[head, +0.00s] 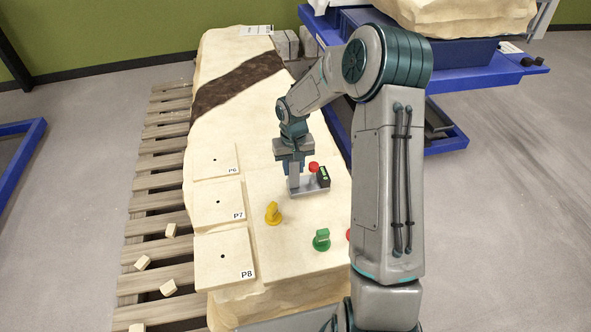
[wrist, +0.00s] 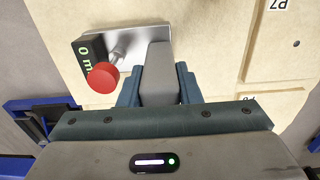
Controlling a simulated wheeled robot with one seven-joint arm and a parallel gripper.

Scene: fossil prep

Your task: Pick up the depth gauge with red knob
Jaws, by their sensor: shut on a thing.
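The depth gauge with red knob (head: 324,178) is at the middle of the pale stone slab. It has a metal base plate, a dark display and a red round knob. In the wrist view the gauge (wrist: 103,77) shows its red knob, its post and a display with green characters. My gripper (head: 294,184) points down at the gauge's left part and is shut on it. The fingers (wrist: 159,80) hide part of the gauge in the wrist view. I cannot tell whether its base touches the slab.
A yellow knobbed piece (head: 273,213) and a green one (head: 321,239) stand on the slab (head: 285,262) nearby. Another red piece is partly hidden behind my arm. Raised tiles marked P6, P7 and P8 (head: 222,258) lie left. A blue cart (head: 480,75) stands at the back right.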

